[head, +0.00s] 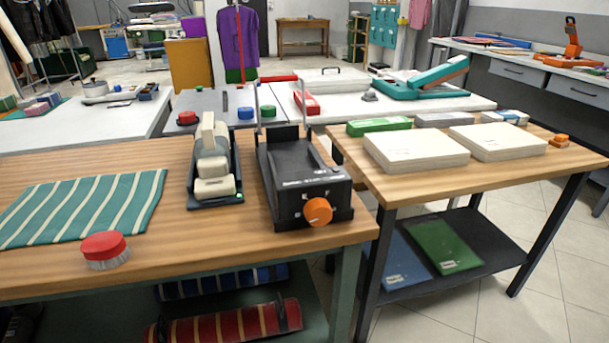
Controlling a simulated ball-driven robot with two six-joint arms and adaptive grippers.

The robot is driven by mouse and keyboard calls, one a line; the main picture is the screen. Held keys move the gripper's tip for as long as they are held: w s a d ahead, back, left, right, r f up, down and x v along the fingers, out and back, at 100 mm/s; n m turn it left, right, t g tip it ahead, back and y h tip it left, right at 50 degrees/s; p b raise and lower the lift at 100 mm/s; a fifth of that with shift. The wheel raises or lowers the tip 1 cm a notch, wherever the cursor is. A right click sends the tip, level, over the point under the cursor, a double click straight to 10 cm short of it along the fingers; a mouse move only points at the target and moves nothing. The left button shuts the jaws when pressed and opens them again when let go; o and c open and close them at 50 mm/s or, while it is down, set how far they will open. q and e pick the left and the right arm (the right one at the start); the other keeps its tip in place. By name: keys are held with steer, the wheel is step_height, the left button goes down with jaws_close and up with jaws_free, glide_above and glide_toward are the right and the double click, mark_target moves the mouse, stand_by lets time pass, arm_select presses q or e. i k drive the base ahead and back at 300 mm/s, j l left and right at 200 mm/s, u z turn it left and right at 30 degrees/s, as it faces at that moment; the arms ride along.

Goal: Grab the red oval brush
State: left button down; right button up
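The red oval brush (104,247) has a red top and pale bristles pointing down. It stands on the front part of the left wooden table (170,255), near the front edge and just below a green striped cloth (85,207). Nothing covers it. Neither of my grippers shows in the head view.
A black tray with cream blocks (213,170) and a black machine with an orange knob (303,185) stand right of the brush. Another wooden table (400,190) with white stacks is at the right. Rolled fabrics (235,325) lie on the shelf below. Tiled floor is open at right.

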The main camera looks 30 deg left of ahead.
mark_target(105, 250)
steer(key=k+j+u, duration=0.1)
steer(key=u, duration=1.75)
